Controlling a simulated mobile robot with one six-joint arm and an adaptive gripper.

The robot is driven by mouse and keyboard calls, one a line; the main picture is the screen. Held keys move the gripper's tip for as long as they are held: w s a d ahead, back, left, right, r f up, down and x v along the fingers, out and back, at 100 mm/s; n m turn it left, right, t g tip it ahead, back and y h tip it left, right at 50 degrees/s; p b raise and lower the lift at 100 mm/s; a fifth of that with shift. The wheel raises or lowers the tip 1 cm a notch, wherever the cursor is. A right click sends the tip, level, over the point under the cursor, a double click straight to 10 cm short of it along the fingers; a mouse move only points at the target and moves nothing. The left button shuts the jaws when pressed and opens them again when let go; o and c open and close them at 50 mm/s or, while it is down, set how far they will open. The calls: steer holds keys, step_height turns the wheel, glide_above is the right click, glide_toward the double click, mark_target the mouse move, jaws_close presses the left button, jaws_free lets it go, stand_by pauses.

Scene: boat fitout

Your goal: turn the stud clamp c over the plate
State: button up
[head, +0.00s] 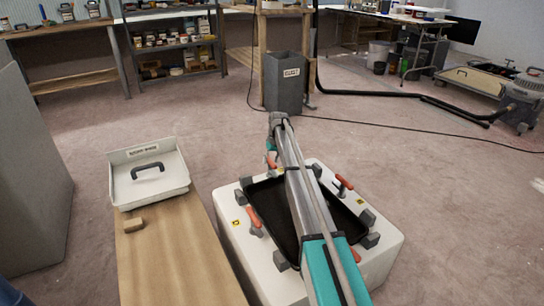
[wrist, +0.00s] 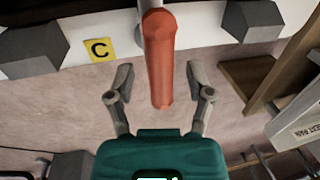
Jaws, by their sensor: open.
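Stud clamp c has a red handle (wrist: 160,60) on a grey shaft, in the wrist view beside a yellow label C (wrist: 98,49). The handle points outward past the white block's edge, away from the plate. My gripper (wrist: 160,82) is open, with one finger on each side of the handle; I see no clear contact. In the head view my gripper (head: 271,158) is at the block's far edge, and my arm hides part of the clamp. The dark plate (head: 265,198) lies on the white block (head: 382,262), partly hidden by my arm.
Other red-handled clamps (head: 253,221) (head: 344,183) and grey blocks (head: 367,217) stand around the plate. A white tray (head: 128,202) sits on a wooden bench (head: 165,260) to the left. A grey bin (head: 284,90) stands beyond, with open floor between.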

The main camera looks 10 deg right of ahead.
steer(key=shift+m, duration=0.4)
steer(key=m+t, duration=0.1)
steer(key=m, duration=0.2)
steer(key=shift+s+m, duration=0.15)
steer(key=shift+m, duration=0.15)
steer(key=m, duration=0.5)
steer(key=shift+a+t, duration=0.1)
steer(key=shift+t, duration=0.3)
steer(key=m, duration=0.4)
steer(key=shift+a+t+h, duration=0.1)
steer(key=shift+t+h, duration=0.2)
steer(key=m, duration=0.4)
steer(key=shift+a+h, duration=0.1)
steer(key=shift+h, duration=0.2)
steer(key=shift+r+m+p, duration=0.35)
steer(key=shift+m, duration=0.05)
step_height(320, 180, up, 13)
steer(key=s+d+p, duration=0.1)
steer(key=s+p, duration=0.2)
steer(key=p, duration=1)
steer(key=s+r+n+p, duration=0.5)
steer(key=s+r+p, duration=0.8)
steer(key=s, duration=0.1)
steer(key=shift+s+a+r+p, duration=0.25)
steer(key=shift+s+p, duration=0.05)
steer(key=shift+p, duration=0.05)
